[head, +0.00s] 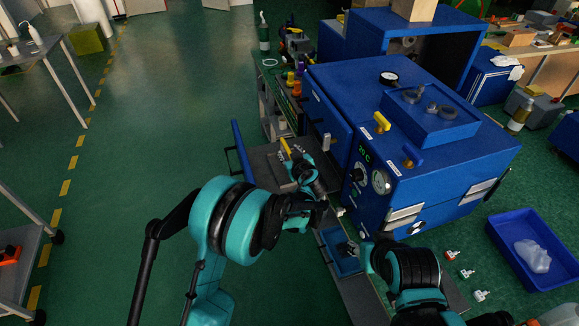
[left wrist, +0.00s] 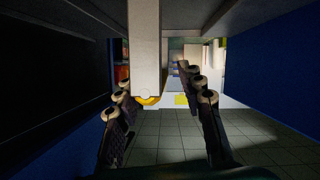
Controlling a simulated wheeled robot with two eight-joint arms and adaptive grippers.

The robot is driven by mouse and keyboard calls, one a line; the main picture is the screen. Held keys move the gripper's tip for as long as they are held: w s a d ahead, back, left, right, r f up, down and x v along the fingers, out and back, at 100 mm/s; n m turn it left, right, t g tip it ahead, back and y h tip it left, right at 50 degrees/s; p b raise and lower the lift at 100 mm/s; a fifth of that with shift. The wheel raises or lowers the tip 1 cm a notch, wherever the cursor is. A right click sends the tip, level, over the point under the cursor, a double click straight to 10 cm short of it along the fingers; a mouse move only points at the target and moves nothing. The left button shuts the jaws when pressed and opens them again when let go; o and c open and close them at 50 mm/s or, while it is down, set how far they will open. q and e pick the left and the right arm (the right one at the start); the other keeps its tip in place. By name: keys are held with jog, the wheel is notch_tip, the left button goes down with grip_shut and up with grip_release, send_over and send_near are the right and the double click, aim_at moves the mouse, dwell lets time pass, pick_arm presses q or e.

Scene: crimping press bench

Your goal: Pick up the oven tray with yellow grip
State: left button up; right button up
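A yellow grip (head: 285,147) shows beside the dark grey tray surface (head: 262,165), left of the blue oven (head: 325,115). I cannot tell how far the tray reaches, as my arm covers part of it. My left gripper (head: 297,160) is right by the yellow grip. In the left wrist view, my left gripper (left wrist: 160,110) has its fingers spread apart. A pale bar (left wrist: 145,50) with a yellow end (left wrist: 148,100) shows between them, and no finger visibly touches it. My right gripper (head: 358,254) is low at the oven's front, mostly hidden by its own arm.
A blue panel (head: 242,150) stands upright left of the tray. A small blue bin (head: 345,262) is near my right gripper. A larger blue crate (head: 507,232) holding a clear item is at right. Bottles stand on the bench behind. The green floor at left is open.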

pick_arm(q)
jog(key=shift+x, duration=0.9)
jog(key=shift+s+r, duration=0.1)
jog(key=shift+c, duration=0.3)
grip_shut()
